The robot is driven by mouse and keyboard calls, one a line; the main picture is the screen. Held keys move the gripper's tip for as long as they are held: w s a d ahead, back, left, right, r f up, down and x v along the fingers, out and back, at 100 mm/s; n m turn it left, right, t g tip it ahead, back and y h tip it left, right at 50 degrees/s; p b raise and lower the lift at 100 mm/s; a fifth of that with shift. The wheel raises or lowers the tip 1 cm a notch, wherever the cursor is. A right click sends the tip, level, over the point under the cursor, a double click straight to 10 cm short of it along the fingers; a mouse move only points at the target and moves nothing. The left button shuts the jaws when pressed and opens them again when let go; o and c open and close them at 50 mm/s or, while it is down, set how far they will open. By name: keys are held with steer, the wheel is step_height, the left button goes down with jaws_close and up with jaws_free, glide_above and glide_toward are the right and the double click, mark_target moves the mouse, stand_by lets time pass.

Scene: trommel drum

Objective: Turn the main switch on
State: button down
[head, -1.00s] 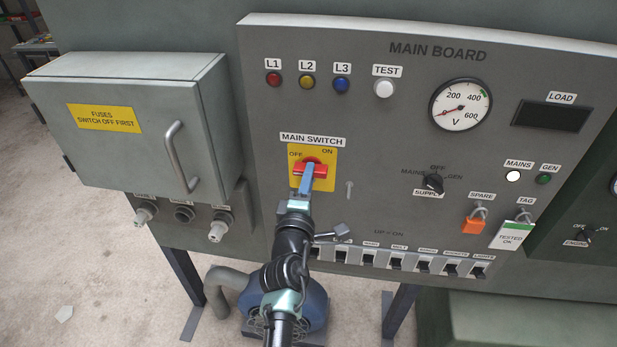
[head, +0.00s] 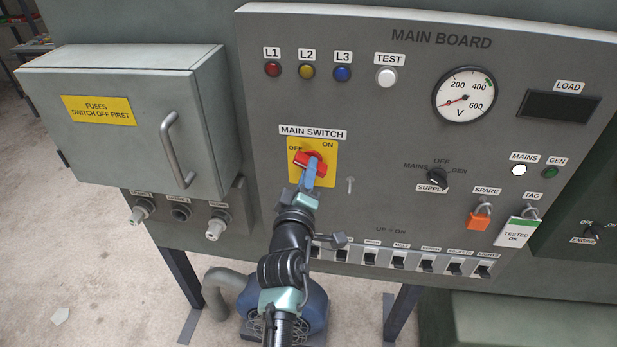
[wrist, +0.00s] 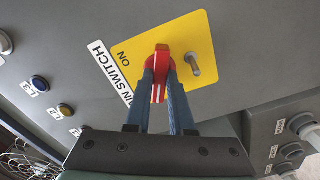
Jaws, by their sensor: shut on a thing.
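The main switch's red handle (head: 308,160) sits on a yellow plate (head: 327,181) marked OFF at upper left and ON at upper right. It is tilted, with its right end lower than its left. My gripper (head: 311,174) reaches it from below, its blue fingers shut on the handle. In the wrist view my gripper (wrist: 161,88) has one finger on each side of the red handle (wrist: 162,64), which has white marks near its tip. The fingers hide part of the handle and plate. The word ON shows in the wrist view; OFF is not visible there.
A grey peg (head: 350,185) sticks out just right of the plate. The grey fuse box (head: 130,130) with its bar handle stands out at left. A row of small switches (head: 398,260) lies below right. The panel between the switch and the supply knob (head: 437,175) is mostly clear.

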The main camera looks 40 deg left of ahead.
steer(key=m+b, duration=0.4)
steer(key=m, duration=0.2)
steer(key=shift+f+b, duration=0.2)
steer(key=shift+b, duration=0.1)
steer(key=m+b, duration=0.3)
steer(key=m, duration=0.3)
steer(key=shift+r+b, duration=0.15)
steer(key=shift+b, duration=0.15)
steer(key=shift+m, duration=0.4)
steer(key=c, duration=0.8)
jaws_free()
steer(key=b+v, duration=0.1)
steer(key=v, duration=1.2)
